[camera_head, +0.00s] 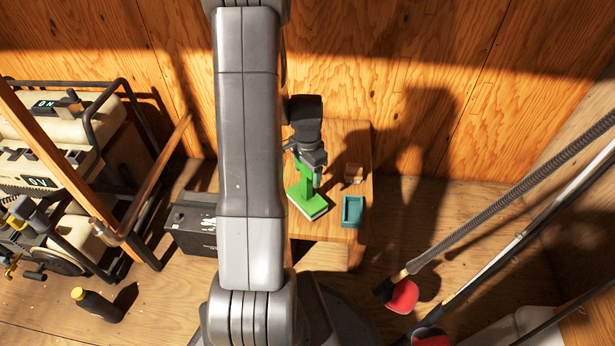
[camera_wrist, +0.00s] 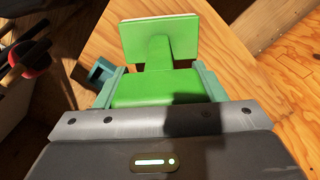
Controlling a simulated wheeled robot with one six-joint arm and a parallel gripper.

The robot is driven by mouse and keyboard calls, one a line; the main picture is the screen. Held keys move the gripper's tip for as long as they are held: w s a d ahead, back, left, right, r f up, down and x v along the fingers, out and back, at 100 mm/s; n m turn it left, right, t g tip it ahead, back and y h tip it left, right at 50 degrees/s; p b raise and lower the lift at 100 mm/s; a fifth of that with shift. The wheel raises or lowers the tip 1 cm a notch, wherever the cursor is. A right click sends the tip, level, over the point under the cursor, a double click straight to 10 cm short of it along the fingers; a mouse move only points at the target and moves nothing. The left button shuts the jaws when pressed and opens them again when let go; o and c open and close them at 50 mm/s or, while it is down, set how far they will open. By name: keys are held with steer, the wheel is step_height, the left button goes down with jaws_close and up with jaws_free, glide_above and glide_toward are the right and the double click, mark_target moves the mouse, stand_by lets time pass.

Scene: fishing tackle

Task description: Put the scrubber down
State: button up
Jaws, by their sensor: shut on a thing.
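The scrubber (camera_head: 308,199) is green, with an upright handle and a flat rectangular head with a pale underside. In the head view it is over the small wooden table (camera_head: 355,150); I cannot tell whether its head touches the tabletop. My gripper (camera_head: 310,168) is above the head and shut on the handle. In the wrist view the scrubber (camera_wrist: 158,88) shows its handle between the two teal-grey fingers of my gripper (camera_wrist: 155,90), with the green head beyond. My arm hides the left part of the table in the head view.
A teal tray (camera_head: 353,211) and a small tan block (camera_head: 353,174) are on the table, right of the scrubber. A dark box (camera_head: 190,224) and a dark bottle (camera_head: 97,305) are on the floor at left. Rods (camera_head: 500,205) lean at right.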

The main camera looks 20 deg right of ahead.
steer(key=shift+f, duration=0.6)
steer(key=shift+f, duration=0.15)
steer(key=o, duration=1.3)
step_height(320, 180, up, 12)
steer(key=p, duration=0.4)
steer(key=shift+r, duration=0.2)
